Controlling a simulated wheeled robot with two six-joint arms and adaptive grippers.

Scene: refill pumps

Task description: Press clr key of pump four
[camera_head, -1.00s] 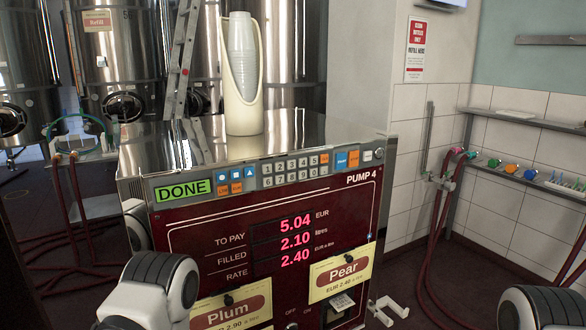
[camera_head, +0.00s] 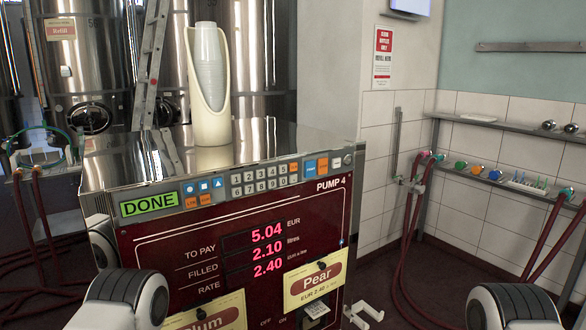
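Pump four (camera_head: 215,225) is a dark red cabinet with a steel top, labelled PUMP 4. Its green display (camera_head: 149,204) reads DONE; the red figures (camera_head: 267,249) read 5.04, 2.10 and 2.40. Its key strip (camera_head: 225,186) has a grey number pad (camera_head: 262,178) with an orange key (camera_head: 294,167) at its upper right. Two more orange keys (camera_head: 198,201) lie left of the pad, under blue keys. Key labels are too small to read, so I cannot tell which is clr. My arm links show at lower left and lower right; neither gripper is in view.
Steel tanks (camera_head: 90,60) stand behind. A shelf (camera_head: 500,178) with colored balls and red hoses is at right.

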